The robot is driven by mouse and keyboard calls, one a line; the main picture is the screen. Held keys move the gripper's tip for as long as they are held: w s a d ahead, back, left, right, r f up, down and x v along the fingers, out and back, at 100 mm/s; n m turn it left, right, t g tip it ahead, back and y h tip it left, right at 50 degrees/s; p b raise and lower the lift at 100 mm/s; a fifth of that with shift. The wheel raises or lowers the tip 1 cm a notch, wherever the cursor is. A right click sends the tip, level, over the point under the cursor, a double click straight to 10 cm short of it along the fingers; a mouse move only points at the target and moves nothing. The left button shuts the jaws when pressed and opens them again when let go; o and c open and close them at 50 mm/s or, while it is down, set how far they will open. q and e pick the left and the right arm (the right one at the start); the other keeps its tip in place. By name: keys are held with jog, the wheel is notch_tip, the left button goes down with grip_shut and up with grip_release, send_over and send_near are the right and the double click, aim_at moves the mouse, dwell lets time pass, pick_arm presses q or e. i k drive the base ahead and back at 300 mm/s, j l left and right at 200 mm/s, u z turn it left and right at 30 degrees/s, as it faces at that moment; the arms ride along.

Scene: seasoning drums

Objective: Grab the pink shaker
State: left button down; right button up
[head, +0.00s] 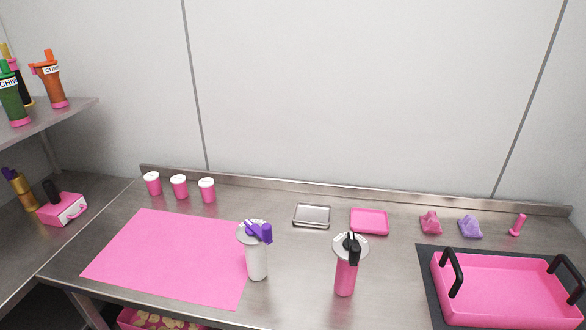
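A pink shaker (345,279) with a pale round top and a black piece on it stands upright on the steel counter, right of centre near the front. A white shaker (257,264) of similar shape, with a purple piece on its top, stands to its left. Three smaller pink cups with white lids, including the right one (208,193), stand in a row at the back left. Nothing is touching the pink shaker. Neither of my grippers shows in the head view.
A pink mat (170,255) lies at left; a pink tray (515,285) with black handles is at right. A metal tray (311,216), a small pink tray (369,222) and small pink and purple items line the back. Labelled bottles stand on the left shelf (45,118).

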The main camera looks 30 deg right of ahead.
aim_at(345, 277)
jog(key=z, duration=1.3)
